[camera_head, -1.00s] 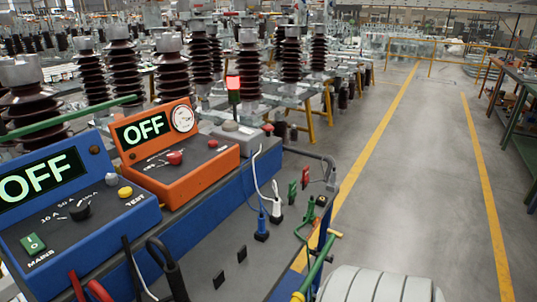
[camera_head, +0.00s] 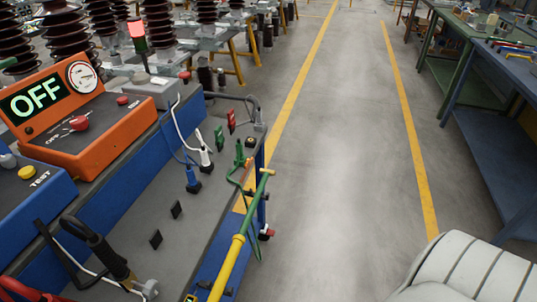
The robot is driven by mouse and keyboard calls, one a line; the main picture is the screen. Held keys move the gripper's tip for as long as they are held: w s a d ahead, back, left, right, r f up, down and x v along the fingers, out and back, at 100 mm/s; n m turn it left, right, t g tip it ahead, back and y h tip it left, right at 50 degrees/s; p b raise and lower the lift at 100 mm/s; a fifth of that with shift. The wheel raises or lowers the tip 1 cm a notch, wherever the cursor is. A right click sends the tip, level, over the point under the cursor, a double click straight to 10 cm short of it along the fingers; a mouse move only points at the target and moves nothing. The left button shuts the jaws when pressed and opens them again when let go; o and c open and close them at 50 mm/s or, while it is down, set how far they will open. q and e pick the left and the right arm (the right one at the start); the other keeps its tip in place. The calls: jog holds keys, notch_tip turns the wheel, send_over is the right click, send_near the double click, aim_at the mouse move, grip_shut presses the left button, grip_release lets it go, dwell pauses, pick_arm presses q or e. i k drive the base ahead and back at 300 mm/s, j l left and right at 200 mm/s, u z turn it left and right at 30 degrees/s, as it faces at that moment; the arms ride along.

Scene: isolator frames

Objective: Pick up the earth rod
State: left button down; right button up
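Neither of my grippers shows in this view, and nothing is seen holding the rod.
An orange unit (camera_head: 85,130) reading OFF and a blue unit (camera_head: 35,195) stand on the bench, with plugs and cables. Open grey floor (camera_head: 335,190) with yellow lines lies to the right. Workbenches (camera_head: 480,65) stand at the far right.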

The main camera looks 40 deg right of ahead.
aim_at(238, 239)
jog(key=z, duration=0.9)
jog(key=i+l+u, duration=0.1)
jog(key=u, duration=1.6)
jog(key=l+u, duration=0.3)
jog(key=k+l+u, duration=0.1)
jog(key=l+u, duration=0.25)
jog(key=l, duration=0.15)
jog(key=k+l+u, duration=0.1)
jog(key=l+u, duration=0.2)
jog(key=k+l+u, duration=0.15)
jog(key=l+u, duration=0.15)
jog(key=k+l+u, duration=0.2)
jog(key=l+u, duration=0.15)
jog(key=l, duration=0.1)
